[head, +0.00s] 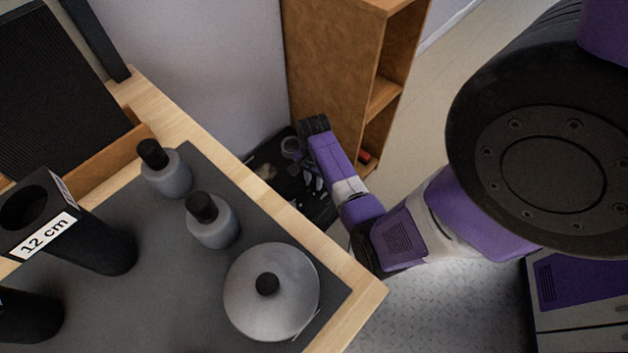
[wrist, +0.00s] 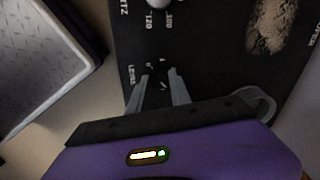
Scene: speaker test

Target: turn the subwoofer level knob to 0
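The subwoofer's black panel (wrist: 215,65) fills the upper middle of the wrist view and also shows in the head view (head: 320,212), low between the table and the shelf. The small dark level knob (wrist: 158,78), with a printed LEVEL label beside it, sits between my fingertips. My gripper (wrist: 157,84) has one finger on each side of the knob; I cannot tell whether they touch it. The knob's pointer setting is too small and dark to read. In the head view my gripper (head: 313,180) is partly hidden by its own housing.
A pale knob (wrist: 158,3) marked 100 and 120 sits farther up the panel. A grey ring (wrist: 264,104) is right of my gripper.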

